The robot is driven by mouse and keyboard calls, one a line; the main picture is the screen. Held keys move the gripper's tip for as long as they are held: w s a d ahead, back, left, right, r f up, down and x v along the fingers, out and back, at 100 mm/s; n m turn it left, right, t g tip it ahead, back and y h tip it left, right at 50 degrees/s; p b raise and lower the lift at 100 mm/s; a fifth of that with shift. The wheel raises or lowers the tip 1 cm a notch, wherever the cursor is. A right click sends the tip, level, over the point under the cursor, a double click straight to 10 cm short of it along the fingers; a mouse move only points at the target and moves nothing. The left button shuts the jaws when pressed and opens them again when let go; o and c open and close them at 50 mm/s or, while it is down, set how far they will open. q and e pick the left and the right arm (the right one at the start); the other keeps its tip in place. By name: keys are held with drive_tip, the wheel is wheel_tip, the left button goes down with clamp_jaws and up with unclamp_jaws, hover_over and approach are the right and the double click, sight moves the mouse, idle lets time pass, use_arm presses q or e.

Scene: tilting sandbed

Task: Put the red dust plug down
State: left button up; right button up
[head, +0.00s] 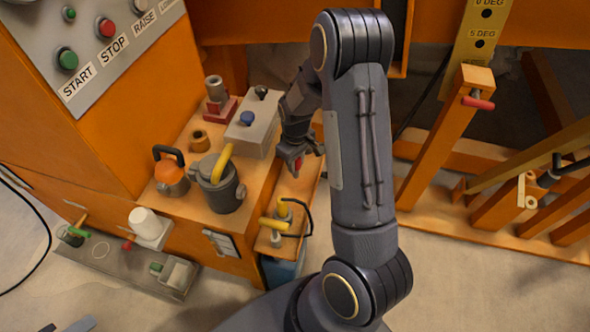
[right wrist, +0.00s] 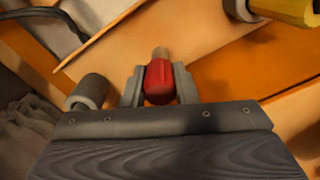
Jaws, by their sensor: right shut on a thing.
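The red dust plug (right wrist: 159,84) sits between the two fingers of my right gripper (right wrist: 160,88) in the right wrist view. A short tan stub shows at its far end. In the head view my right gripper (head: 297,160) points down over the narrow orange shelf to the right of the bench, with a bit of the red plug (head: 297,165) showing at its fingertips. I cannot tell whether the plug touches the surface below. My left gripper is not in view.
On the bench (head: 190,215) stand a grey pot with a yellow handle (head: 219,185), an orange can (head: 170,174) and a grey box with a blue knob (head: 250,125). Yellow-handled fittings (head: 275,225) stand on the shelf's near end. Orange beams (head: 440,140) rise on the right.

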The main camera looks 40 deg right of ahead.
sight(296, 169)
drive_tip(key=shift+f+b, duration=0.4)
drive_tip(key=shift+f, duration=1.5)
drive_tip(key=shift+f, duration=0.2)
drive_tip(key=o, duration=0.9)
drive_tip(key=shift+o, duration=0.2)
drive_tip(key=shift+r, duration=0.1)
drive_tip(key=shift+r, duration=0.1)
